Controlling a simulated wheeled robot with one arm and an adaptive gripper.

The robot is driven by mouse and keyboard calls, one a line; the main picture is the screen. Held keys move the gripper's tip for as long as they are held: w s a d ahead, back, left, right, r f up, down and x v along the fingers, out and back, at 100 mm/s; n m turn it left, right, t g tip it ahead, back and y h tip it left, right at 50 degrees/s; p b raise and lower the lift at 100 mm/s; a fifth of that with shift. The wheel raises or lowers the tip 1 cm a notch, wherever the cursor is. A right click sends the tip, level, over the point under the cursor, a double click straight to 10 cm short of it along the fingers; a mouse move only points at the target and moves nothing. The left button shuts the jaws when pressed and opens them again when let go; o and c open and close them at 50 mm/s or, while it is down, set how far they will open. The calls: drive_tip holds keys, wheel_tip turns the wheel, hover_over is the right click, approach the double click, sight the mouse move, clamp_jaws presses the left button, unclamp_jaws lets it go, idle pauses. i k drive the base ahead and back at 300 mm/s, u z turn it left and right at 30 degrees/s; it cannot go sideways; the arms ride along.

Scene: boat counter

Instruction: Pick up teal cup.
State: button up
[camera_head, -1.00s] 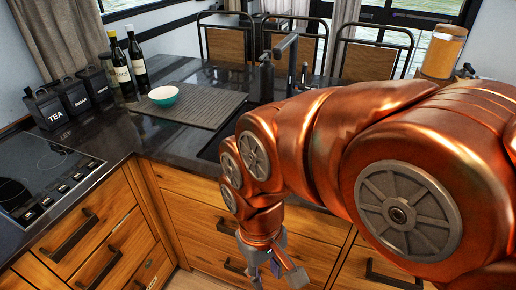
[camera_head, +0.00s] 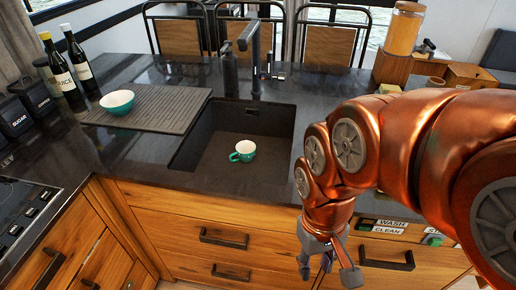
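The teal cup (camera_head: 243,151), with a pale inside and a handle on its left, sits in the dark sink basin (camera_head: 215,158), near the middle of the picture. My gripper (camera_head: 329,277) hangs low at the front of the wooden drawers, to the right of and nearer than the cup, well apart from it. Its fingers are spread and nothing shows between them. The sink's right part lies close to my arm.
A teal bowl (camera_head: 117,101) stands on the ridged drying mat (camera_head: 160,112) left of the sink. The black faucet (camera_head: 243,62) rises behind the basin. Two bottles (camera_head: 72,60) stand at the back left. The counter's front edge lies between my gripper and the sink.

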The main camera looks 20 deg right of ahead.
sight(246, 149)
drive_tip(key=z, duration=0.05)
drive_tip(key=k, duration=0.35)
drive_tip(key=u, duration=0.75)
drive_tip(key=i, duration=0.85)
drive_tip(key=u, duration=0.05)
